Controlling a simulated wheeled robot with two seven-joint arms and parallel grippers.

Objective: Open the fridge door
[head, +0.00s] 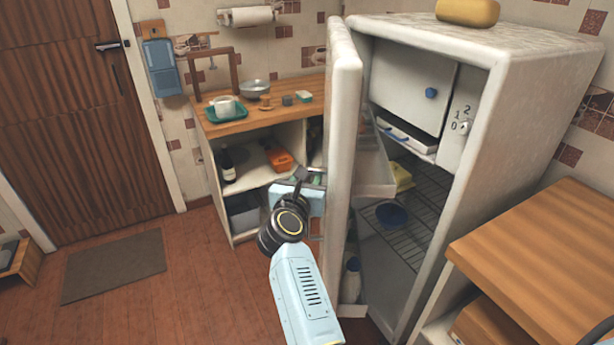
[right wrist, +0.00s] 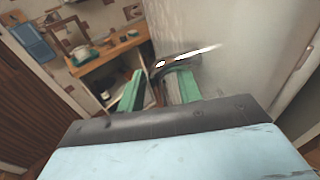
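The white fridge (head: 520,60) stands at the right with its door (head: 343,150) swung wide open, seen nearly edge-on in the head view. The interior shows, with a freezer flap (head: 405,85) and wire shelves. My right gripper (head: 310,180) is at the outer left side of the door, partly hidden by my wrist. In the right wrist view, its two green fingers (right wrist: 160,90) stand apart, with the curved metal door handle (right wrist: 185,58) at and between them. Gaps show beside the handle, and I cannot tell if either finger touches it. My left gripper is in neither view.
A wooden counter (head: 245,120) with open shelves stands behind the door, holding dishes and a bottle. A wooden-topped cabinet (head: 540,250) stands at the front right, close to the fridge. A yellow bread-like object (head: 467,12) lies on the fridge.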

